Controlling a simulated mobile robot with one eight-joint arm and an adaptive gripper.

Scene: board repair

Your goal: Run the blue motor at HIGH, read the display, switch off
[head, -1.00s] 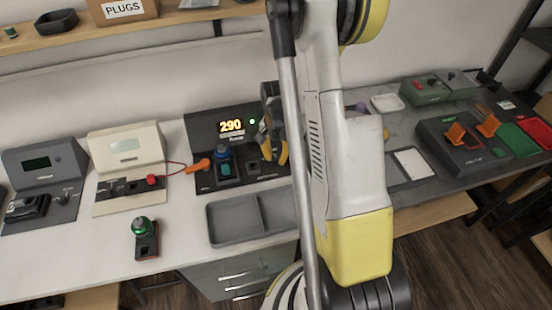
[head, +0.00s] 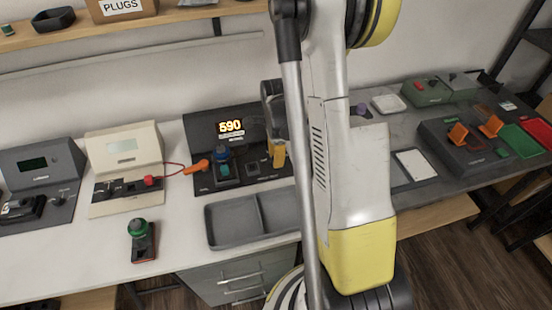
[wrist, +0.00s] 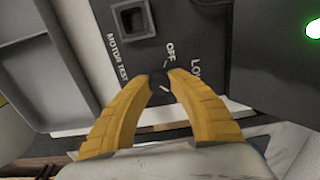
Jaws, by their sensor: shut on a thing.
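The blue motor (head: 222,155) stands upright in the black motor test station (head: 203,185), left of my gripper. The station's display (head: 230,127) shows amber digits that appear to read 590. My gripper (head: 278,155) is at the station's right side. In the wrist view my gripper (wrist: 162,76) is shut on the dark dial knob (wrist: 159,92), with its yellow fingers on either side. The labels OFF and LOW show beside the knob. The HIGH label is not visible, and the knob's setting is unclear. A green light (wrist: 314,28) glows in the wrist view.
A grey two-part tray (head: 232,222) lies in front of the station. A cream tester (head: 125,150) with a red lead and a grey tester (head: 42,165) stand left. A green-topped motor (head: 139,228) sits on the bench. Green and red trays are far right.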

